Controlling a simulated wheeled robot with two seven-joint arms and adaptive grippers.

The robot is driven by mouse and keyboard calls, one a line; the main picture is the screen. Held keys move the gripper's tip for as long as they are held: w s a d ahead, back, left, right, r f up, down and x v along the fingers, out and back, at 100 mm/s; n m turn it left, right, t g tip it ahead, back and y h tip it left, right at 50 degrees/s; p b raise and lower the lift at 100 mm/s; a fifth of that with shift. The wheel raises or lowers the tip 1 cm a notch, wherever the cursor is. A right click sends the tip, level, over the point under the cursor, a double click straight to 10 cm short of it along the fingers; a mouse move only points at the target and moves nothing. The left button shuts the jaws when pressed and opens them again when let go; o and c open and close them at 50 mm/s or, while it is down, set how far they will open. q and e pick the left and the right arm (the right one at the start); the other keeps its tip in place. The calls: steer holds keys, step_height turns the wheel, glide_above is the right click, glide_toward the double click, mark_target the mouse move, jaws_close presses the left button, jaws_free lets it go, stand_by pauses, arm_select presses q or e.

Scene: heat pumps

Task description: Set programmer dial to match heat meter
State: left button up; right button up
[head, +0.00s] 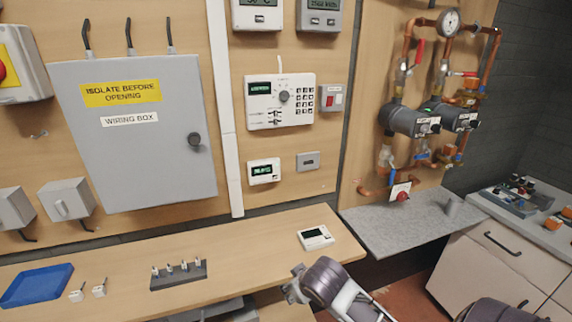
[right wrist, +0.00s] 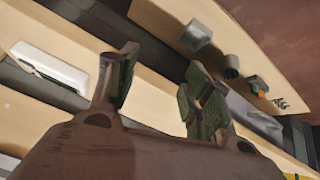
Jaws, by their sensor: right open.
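The white programmer (head: 280,101) is mounted on the wooden wall panel, with a small green display, a dark round dial (head: 284,96) and a keypad. The dial's setting is too small to read. A grey meter (head: 321,15) at the top edge has a display that seems to end in kWh; it may be the heat meter, and its digits are unclear. My right gripper (head: 296,286) is low in front of the bench, well below the programmer. In the right wrist view its fingers (right wrist: 158,92) are apart with nothing held between them. My left gripper is out of view.
The wooden bench (head: 240,262) holds a white handheld device (head: 316,237), a dark block with pegs (head: 178,274) and a blue tray (head: 37,285). A grey wiring box (head: 140,165) is left of the programmer. Copper pipes with pumps (head: 410,120) stand right.

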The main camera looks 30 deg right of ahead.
steer(key=w+d+r+m+t+h, duration=0.1)
steer(key=w+d+r+t, duration=0.2)
steer(key=r, duration=0.4)
steer(key=w+d+r+t, duration=0.15)
steer(key=w+r, duration=0.25)
steer(key=r, duration=0.4)
steer(key=w+d+r+m+t+h, duration=0.1)
steer(key=w+d+r, duration=0.25)
steer(key=r, duration=0.35)
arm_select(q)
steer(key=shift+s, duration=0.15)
arm_select(e)
step_height(320, 180, up, 24)
steer(key=m+t, duration=0.1)
steer(key=t, duration=0.4)
steer(key=shift+w+d+r+t+h, duration=0.2)
steer(key=shift+d+t+h, duration=0.1)
steer(key=shift+t+h, duration=0.1)
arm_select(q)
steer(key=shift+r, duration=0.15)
arm_select(e)
steer(key=shift+w, duration=0.1)
